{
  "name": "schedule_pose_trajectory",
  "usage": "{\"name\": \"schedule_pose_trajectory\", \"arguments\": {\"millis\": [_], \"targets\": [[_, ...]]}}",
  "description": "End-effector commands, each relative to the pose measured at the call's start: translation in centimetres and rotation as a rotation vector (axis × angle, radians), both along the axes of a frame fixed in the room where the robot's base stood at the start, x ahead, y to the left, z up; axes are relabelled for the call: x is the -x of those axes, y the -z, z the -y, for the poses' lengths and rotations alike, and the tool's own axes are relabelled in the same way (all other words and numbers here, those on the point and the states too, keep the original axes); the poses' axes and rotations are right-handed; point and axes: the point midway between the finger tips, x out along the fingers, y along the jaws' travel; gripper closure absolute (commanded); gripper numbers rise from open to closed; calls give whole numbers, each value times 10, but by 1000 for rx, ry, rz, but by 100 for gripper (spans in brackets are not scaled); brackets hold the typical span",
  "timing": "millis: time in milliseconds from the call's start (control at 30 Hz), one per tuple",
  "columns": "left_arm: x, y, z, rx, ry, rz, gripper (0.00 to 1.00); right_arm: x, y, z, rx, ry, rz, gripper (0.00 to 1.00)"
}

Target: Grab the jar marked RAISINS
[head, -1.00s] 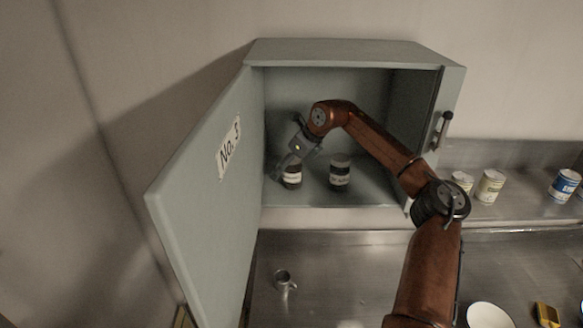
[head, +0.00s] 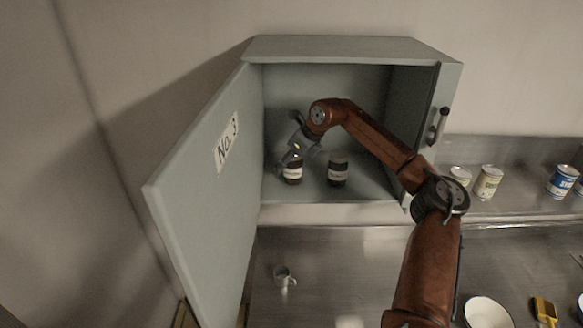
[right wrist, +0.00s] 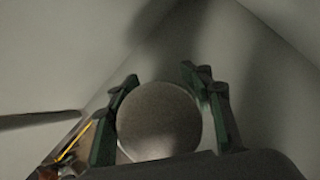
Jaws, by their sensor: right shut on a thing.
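Two dark jars with pale label bands stand inside the open cabinet (head: 340,50). The left jar (head: 293,173) is in my right gripper (head: 291,162), which is shut on it. The right jar (head: 338,171) stands a short gap to the right, apart from the gripper. The lettering on both labels is too small to read, so I cannot tell which is marked RAISINS. In the right wrist view, the held jar's round grey lid (right wrist: 159,122) sits between the two green-padded fingers (right wrist: 160,115). My left gripper is not in view.
The cabinet door (head: 205,190), marked No. 3, is swung open at the left. The cabinet's right wall (head: 432,130) stands beside my right arm. Below, the metal counter holds a small metal cup (head: 283,275) and a white bowl (head: 487,312). Cans (head: 488,183) stand right.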

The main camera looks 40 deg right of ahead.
Motion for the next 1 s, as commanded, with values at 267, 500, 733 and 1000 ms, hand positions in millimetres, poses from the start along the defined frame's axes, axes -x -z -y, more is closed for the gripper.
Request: {"name": "schedule_pose_trajectory", "arguments": {"millis": [267, 500, 733, 1000], "targets": [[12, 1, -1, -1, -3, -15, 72, -1, -2, -1, -1, -2, 4, 95], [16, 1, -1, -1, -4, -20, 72, -1, -3, -1, -2, -1, 7, 98], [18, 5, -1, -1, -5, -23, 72, -2, -11, -1, -2, -2, 8, 98], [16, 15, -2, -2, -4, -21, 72, -2, -39, -2, -3, -3, 9, 98]]}}
